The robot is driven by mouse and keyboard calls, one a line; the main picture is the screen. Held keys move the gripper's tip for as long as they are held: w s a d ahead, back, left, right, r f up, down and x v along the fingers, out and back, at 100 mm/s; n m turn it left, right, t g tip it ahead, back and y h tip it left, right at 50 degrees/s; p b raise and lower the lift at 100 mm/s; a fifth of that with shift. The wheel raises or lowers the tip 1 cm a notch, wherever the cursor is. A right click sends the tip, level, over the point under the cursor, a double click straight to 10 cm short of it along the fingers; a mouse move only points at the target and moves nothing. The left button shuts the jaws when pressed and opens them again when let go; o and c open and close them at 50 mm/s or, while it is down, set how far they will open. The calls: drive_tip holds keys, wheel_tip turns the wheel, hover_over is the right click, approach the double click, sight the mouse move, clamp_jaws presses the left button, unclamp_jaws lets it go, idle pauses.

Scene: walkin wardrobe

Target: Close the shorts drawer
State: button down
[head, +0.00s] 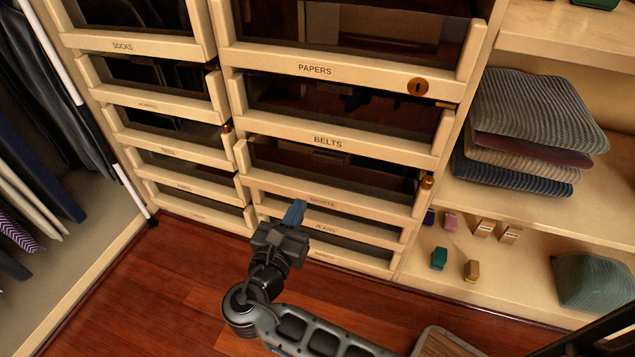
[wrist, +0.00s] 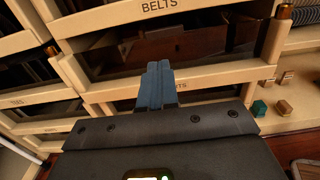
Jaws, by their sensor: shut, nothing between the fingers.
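The shorts drawer (head: 345,203) is the third one down in the right column, below the belts drawer (head: 340,143). It has a pale wooden front rail with a dark glassy panel, and it appears to stand out somewhat over the jeans drawer (head: 350,232). In the wrist view, its front rail (wrist: 215,80) crosses behind my fingers, which hide part of its label. My gripper (head: 295,212) is shut and empty, with its blue fingertips (wrist: 158,72) together just before the front's lower middle. I cannot tell whether they touch it.
The papers drawer (head: 345,71) is above, and another column of drawers (head: 170,153) is on the left. Open shelves on the right hold folded sweaters (head: 530,110) and small boxes (head: 439,258). Wooden floor (head: 150,275) is clear on the left. A wooden-topped item (head: 445,343) sits at the bottom.

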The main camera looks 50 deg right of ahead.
sight(324, 158)
drive_tip(key=b+x, duration=0.3)
drive_tip(key=x, duration=1)
drive_tip(key=shift+d+f, duration=0.1)
drive_tip(key=shift+d, duration=0.1)
drive_tip(key=shift+w+d, duration=0.1)
drive_tip(key=shift+d, duration=0.15)
drive_tip(key=shift+d, duration=0.1)
